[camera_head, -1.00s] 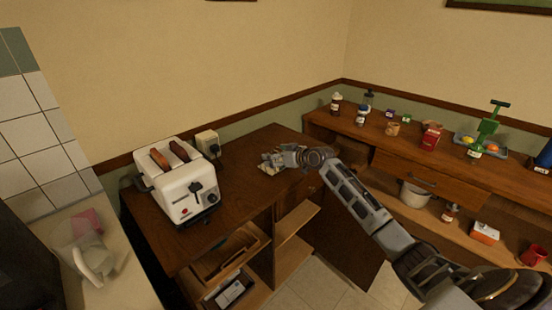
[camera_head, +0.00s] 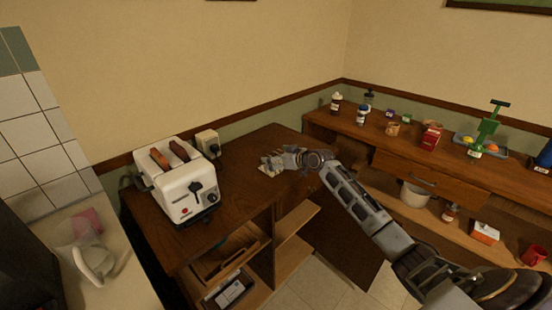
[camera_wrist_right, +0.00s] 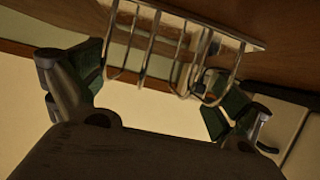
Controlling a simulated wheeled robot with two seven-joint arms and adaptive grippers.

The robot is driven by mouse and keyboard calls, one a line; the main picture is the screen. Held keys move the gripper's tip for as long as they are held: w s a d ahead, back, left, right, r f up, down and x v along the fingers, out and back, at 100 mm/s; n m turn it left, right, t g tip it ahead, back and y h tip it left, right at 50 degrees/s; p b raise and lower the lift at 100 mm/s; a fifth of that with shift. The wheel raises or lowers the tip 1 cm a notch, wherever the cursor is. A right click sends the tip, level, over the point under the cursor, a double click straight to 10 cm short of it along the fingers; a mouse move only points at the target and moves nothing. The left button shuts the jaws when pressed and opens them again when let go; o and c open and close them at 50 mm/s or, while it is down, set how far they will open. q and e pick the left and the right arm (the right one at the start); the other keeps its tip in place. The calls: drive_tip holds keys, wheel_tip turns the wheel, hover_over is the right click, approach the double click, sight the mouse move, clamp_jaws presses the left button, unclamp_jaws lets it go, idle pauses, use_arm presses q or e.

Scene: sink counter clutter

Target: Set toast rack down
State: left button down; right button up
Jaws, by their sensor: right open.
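The toast rack (camera_wrist_right: 150,45) is a set of thin silver wire loops, seen close up in the right wrist view. It stands on a pale, flat mat (camera_wrist_right: 236,40) on the wooden counter. My right gripper (camera_wrist_right: 157,85) is open, with one dark green finger on each side of the rack; the right-hand finger overlaps some wires, and I cannot tell if it touches them. In the head view my right gripper (camera_head: 273,160) is low over the pale mat (camera_head: 268,171) near the counter's back corner, and it hides most of the rack. My left gripper is not in view.
A white toaster (camera_head: 185,190) with two toast slices stands left on the counter, a socket box (camera_head: 207,141) behind it. Bare counter (camera_head: 235,190) lies between toaster and gripper. The right-hand sideboard (camera_head: 400,150) holds jars, a red box (camera_head: 431,138) and a green press (camera_head: 487,130).

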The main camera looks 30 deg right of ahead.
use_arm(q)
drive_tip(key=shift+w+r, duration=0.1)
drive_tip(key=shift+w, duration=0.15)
use_arm(e)
drive_tip(key=shift+r, duration=0.15)
drive_tip(key=shift+s+d, duration=0.15)
drive_tip(key=shift+s, duration=0.2)
drive_tip(key=shift+s+d+r, duration=0.2)
drive_tip(key=shift+s+r, duration=0.1)
drive_tip(key=shift+s, duration=0.3)
drive_tip(key=shift+v, duration=2.6)
drive_tip(key=shift+s+d+r, duration=0.2)
drive_tip(key=shift+s+r, duration=0.1)
drive_tip(key=shift+s, duration=0.3)
drive_tip(key=shift+v, duration=0.95)
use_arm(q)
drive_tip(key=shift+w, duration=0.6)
use_arm(e)
drive_tip(key=shift+s+d+r, duration=0.2)
drive_tip(key=shift+s+r, duration=0.1)
drive_tip(key=shift+s, duration=0.25)
